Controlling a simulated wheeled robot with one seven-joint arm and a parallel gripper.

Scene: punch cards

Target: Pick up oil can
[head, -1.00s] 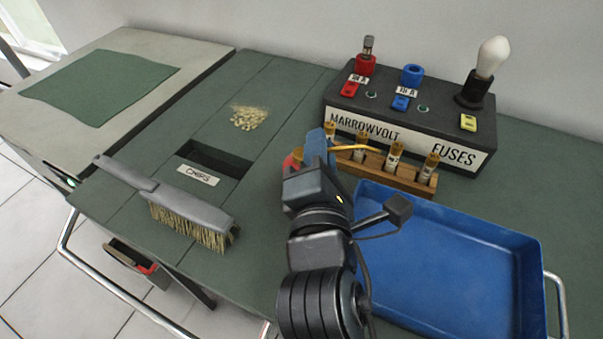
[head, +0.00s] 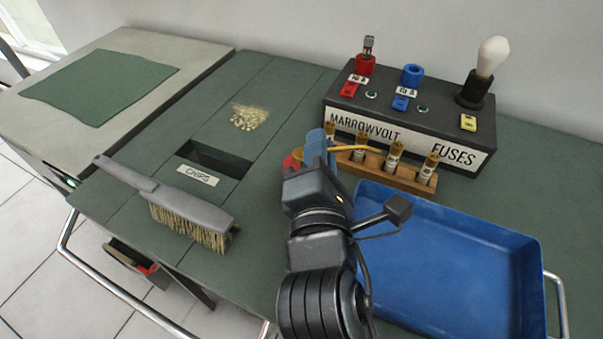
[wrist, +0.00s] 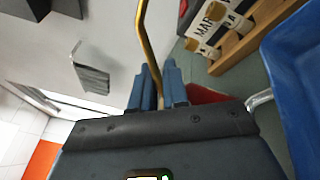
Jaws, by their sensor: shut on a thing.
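The oil can has a red body (head: 291,163), mostly hidden behind my gripper in the head view, and a thin brass spout (head: 350,148) pointing right toward the fuse rack. In the wrist view the bent spout (wrist: 145,45) rises from between my blue fingers, and part of the red body (wrist: 205,94) shows behind them. My gripper (head: 318,145) is shut on the oil can, around the base of its spout. It also shows in the wrist view (wrist: 158,88). Whether the can's bottom touches the bench is hidden.
A wooden rack of fuses (head: 385,172) stands close to the spout, before the black fuse box (head: 400,128). A blue tray (head: 450,285) lies at right. A brush (head: 185,208) lies left, below the chips slot (head: 215,160). Bench between slot and gripper is clear.

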